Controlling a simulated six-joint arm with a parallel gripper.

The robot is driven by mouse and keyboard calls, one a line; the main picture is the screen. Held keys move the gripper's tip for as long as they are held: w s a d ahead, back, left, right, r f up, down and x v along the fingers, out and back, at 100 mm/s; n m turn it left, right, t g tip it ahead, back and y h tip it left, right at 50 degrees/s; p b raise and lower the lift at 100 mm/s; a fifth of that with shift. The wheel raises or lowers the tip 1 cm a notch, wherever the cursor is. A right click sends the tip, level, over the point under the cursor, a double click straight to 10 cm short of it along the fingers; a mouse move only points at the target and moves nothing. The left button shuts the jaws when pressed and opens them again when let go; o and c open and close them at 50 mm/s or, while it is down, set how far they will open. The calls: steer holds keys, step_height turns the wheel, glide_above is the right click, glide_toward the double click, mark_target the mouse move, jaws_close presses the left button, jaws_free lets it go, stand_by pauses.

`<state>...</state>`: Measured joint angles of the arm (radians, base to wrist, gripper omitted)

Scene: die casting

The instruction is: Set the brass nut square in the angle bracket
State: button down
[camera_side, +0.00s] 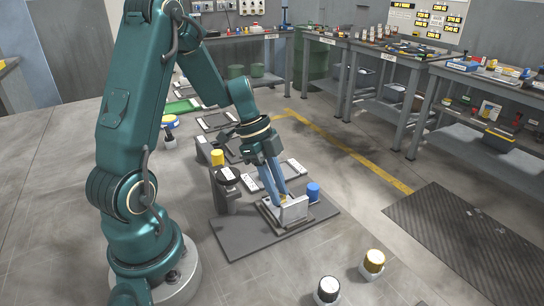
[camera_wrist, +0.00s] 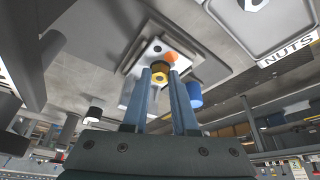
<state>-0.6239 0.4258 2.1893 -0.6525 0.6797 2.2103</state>
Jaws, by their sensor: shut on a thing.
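My gripper (camera_side: 280,198) reaches down at the pale grey angle bracket (camera_side: 294,210) in the side view. In the wrist view my gripper (camera_wrist: 161,73) has its two blue fingers shut on the brass nut (camera_wrist: 160,68), which is yellow with a dark opening. The nut lies in front of the bracket's white face (camera_wrist: 150,48), which bears an orange spot. Only a small yellow bit of the nut (camera_side: 282,201) shows in the side view, beside the bracket's upright wall. Whether the nut touches the bracket, and how square it sits, I cannot tell.
The bracket stands on a dark base plate (camera_side: 240,240). A blue cylinder (camera_side: 313,191) is close on its right, and a yellow-topped post (camera_side: 217,158) on its left. A tray labelled NUTS (camera_wrist: 285,52) shows in the wrist view.

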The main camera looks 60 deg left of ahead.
stand_by(0.3)
steer(key=shift+c, duration=1.5)
jaws_free()
steer(key=shift+r, duration=4)
